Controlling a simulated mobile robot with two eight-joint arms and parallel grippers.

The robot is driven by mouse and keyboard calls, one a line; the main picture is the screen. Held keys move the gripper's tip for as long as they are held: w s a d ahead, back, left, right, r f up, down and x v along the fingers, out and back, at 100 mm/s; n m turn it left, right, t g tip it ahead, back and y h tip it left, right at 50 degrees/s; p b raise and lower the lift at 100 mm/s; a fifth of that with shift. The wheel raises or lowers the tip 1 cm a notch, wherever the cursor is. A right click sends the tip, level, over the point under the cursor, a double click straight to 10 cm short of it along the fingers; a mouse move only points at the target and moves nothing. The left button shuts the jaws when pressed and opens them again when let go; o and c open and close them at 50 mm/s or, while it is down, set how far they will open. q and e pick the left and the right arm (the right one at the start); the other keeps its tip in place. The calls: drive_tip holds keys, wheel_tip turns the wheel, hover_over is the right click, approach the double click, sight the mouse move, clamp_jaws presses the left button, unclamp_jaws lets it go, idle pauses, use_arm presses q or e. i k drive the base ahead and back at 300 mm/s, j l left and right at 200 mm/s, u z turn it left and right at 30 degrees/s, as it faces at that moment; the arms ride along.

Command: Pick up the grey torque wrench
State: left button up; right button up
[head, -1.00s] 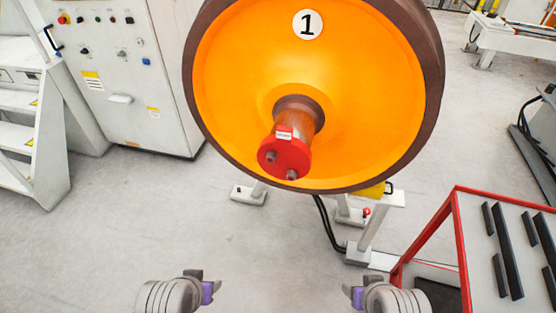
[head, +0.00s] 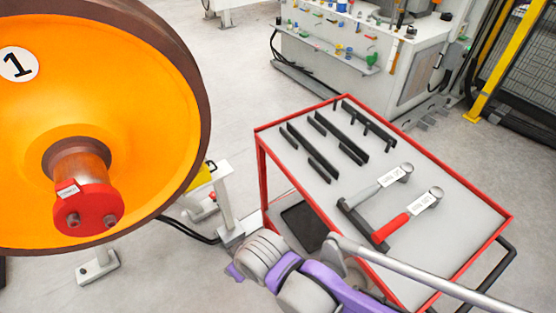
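The grey torque wrench (head: 366,191) lies flat on the top of a red-framed cart, at the right of the head view. It has a grey handle, a white label and a round metal head at its upper right end. A similar wrench with a red handle (head: 396,227) lies beside it, nearer to me. A dark bar lies at the lower left ends of both. My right gripper (head: 234,271) shows only in small part, left of the cart's near edge and apart from the wrench; its fingers cannot be made out. My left gripper is out of view.
The cart (head: 460,243) has a raised red rim, and several black bars (head: 324,145) lie on its far left part. A large orange wheel (head: 120,110) stands at the left. A white stand (head: 224,199) and black hoses are between them. A workbench (head: 345,62) stands behind.

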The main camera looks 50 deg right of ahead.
sight(402, 174)
drive_tip(key=z, duration=2.75)
drive_tip(key=i+j+u, duration=0.2)
drive_tip(key=j, duration=0.25)
drive_tip(key=i+j+u, duration=0.2)
drive_tip(key=i+j, duration=0.2)
